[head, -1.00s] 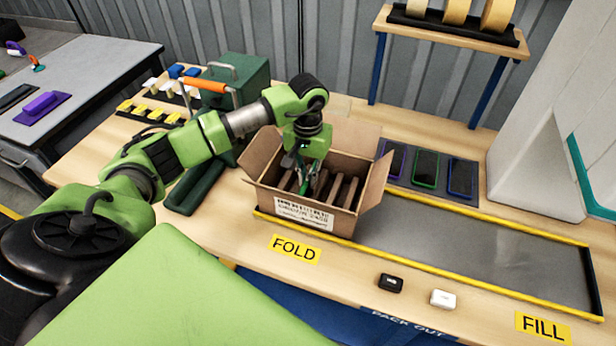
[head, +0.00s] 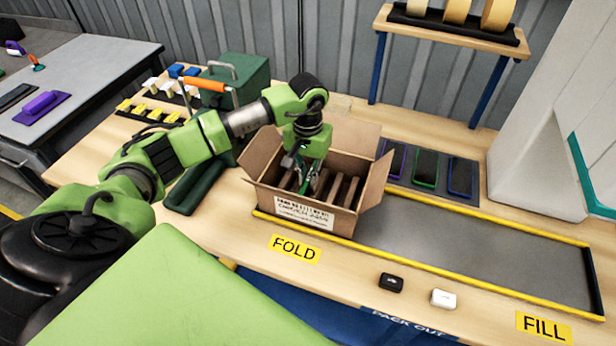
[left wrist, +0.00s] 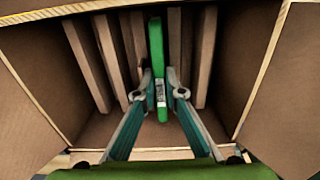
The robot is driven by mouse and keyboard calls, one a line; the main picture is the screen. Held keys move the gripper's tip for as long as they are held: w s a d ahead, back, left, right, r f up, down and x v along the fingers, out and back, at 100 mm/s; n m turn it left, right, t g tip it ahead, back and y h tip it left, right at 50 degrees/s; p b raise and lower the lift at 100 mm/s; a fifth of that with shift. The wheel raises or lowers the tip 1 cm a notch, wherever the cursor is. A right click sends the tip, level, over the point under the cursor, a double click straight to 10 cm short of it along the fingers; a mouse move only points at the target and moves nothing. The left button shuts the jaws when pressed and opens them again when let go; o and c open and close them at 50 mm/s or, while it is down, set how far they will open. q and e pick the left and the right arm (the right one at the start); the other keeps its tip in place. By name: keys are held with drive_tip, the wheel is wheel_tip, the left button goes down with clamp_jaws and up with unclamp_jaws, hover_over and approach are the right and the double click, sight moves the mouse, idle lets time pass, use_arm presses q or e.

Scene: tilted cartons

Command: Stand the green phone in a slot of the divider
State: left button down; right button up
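The green phone (left wrist: 158,60) stands on edge inside the open carton (head: 302,216), seen from above in the left wrist view. It lies between brown divider panels (left wrist: 137,35), (left wrist: 174,40), with a white label near its close end. My left gripper (left wrist: 160,80) reaches down into the carton, its two fingertips against the phone's two sides. In the head view the left gripper (head: 302,172) is over the left part of the divider (head: 332,187), and the phone is mostly hidden there. Whether the phone touches the carton floor cannot be told. My right gripper is not in view.
A dark mat (head: 402,182) right of the carton holds purple-, green- and blue-edged phones. A grey strip with yellow edges (head: 480,236) runs right and is clear. Black (head: 391,283) and white (head: 443,299) small cases lie in front. A green toolbox (head: 240,85) stands behind left.

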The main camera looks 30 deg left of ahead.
use_arm(q)
drive_tip(key=c, duration=2)
unclamp_jaws()
wheel_tip(320, 180, up, 12)
drive_tip(key=shift+r, duration=0.1)
wheel_tip(320, 180, up, 7)
drive_tip(key=p, duration=0.4)
